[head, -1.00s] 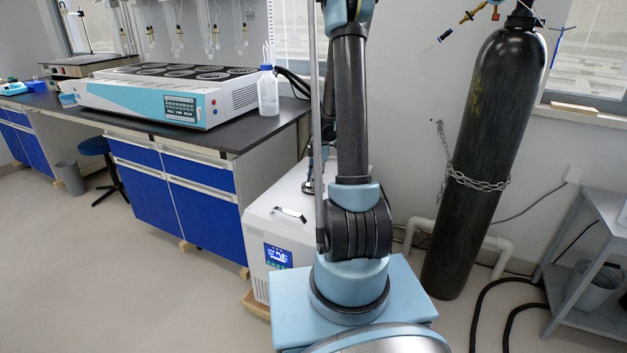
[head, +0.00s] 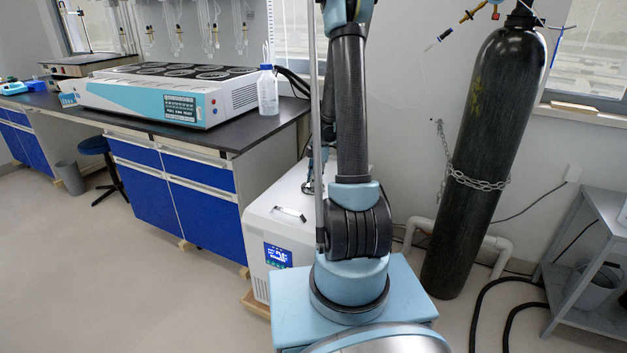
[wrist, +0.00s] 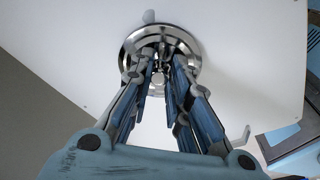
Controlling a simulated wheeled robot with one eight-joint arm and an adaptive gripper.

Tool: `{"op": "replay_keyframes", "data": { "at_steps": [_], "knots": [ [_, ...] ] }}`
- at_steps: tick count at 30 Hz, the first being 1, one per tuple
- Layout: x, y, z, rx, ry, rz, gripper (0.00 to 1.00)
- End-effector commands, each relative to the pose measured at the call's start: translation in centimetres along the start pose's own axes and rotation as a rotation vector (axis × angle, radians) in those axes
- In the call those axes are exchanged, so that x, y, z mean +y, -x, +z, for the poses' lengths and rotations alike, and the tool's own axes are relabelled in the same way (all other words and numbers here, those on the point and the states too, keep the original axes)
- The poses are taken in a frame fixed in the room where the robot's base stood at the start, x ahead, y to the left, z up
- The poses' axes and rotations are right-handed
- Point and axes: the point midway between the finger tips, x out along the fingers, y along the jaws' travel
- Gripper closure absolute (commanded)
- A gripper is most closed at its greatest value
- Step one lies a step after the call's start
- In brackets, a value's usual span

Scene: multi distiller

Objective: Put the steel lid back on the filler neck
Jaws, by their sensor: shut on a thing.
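The steel lid (wrist: 190,47) is a round, shiny disc over the white top of the chiller box (wrist: 70,35) in the wrist view. My gripper (wrist: 160,66) is shut on the middle of the lid, with its fingers converging there from below in the picture. The fingers cover much of the lid's centre. The filler neck is hidden under the lid and fingers, so I cannot tell whether the lid is seated on it or held just above. In the head view the white chiller (head: 276,225) stands behind my arm, which hides most of the gripper.
A handle (wrist: 241,139) sticks out at the chiller top's right edge. In the head view, a bench with blue drawers (head: 205,215) stands left of the chiller. A chained black gas cylinder (head: 480,150) and a grey metal rack (head: 590,250) stand right.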

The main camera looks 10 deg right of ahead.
Motion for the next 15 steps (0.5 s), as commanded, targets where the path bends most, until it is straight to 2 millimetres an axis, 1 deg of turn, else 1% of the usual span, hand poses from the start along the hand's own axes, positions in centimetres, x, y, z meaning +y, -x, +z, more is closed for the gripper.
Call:
{"op": "replay_keyframes", "data": {
  "at_steps": [15],
  "knots": [
    [-0.01,-0.60,0.09,0.000,0.000,0.000,1.00]
  ]
}}
